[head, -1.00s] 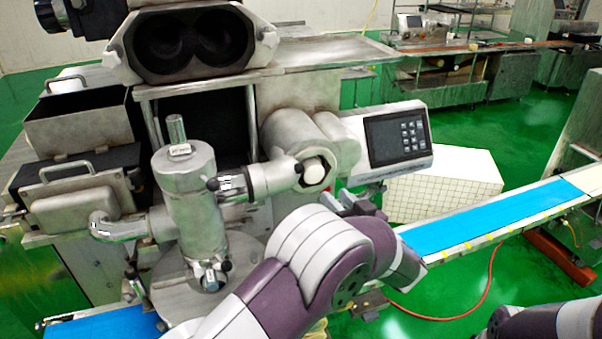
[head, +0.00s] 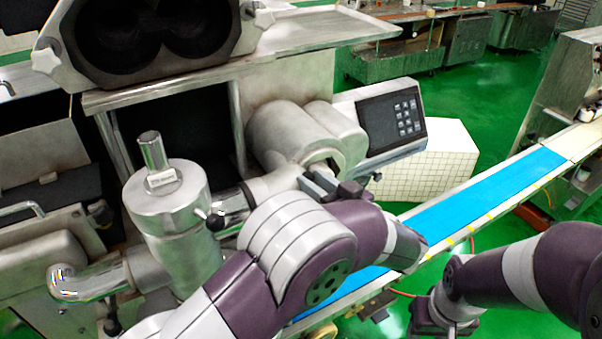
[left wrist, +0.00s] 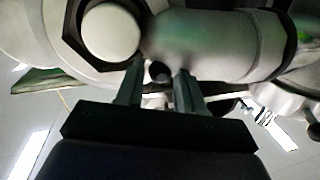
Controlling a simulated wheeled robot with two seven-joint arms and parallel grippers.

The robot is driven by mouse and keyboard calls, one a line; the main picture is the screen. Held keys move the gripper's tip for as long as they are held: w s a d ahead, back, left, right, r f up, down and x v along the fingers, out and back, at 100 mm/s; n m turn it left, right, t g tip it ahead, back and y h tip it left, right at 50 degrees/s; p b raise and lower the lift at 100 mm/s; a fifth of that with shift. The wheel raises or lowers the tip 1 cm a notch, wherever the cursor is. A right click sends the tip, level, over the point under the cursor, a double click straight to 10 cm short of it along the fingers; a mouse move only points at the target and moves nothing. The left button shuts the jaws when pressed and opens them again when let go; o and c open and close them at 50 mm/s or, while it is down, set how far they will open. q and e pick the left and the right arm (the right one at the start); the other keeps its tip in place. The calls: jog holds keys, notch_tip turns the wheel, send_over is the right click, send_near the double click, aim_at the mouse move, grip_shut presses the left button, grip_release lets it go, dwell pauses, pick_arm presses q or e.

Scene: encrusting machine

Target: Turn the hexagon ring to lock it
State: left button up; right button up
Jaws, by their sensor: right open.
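The hexagon ring shows in the left wrist view (left wrist: 72,28) as a dark six-sided edge around a pale round cap, at the upper left. In the head view, the end of the pipe where it sits (head: 322,163) is partly hidden behind my left gripper (head: 326,184). In the left wrist view, the two fingers of my left gripper (left wrist: 159,78) are apart, just below the ring and pipe. A small dark knob (left wrist: 159,71) lies between the fingertips; I cannot tell whether they touch it. My right gripper (head: 437,318) is low at the right, away from the ring.
The control panel (head: 392,120) stands right of the ring. A steel cylinder (head: 170,215) stands to its left, joined by a pipe. A blue conveyor (head: 480,205) runs across the right. The twin-bore housing (head: 140,35) is above.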

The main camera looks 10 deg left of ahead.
pick_arm(q)
jog(key=shift+s+d+r, duration=0.1)
jog(key=shift+d, duration=0.05)
grip_shut()
jog(key=shift+s+a+f+n+b, duration=0.15)
jog(key=shift+a+f+n+b, duration=0.1)
jog(key=shift+n+b, duration=0.45)
jog(key=shift+c, duration=0.4)
grip_release()
jog(key=shift+o, duration=0.4)
jog(key=shift+f, duration=0.1)
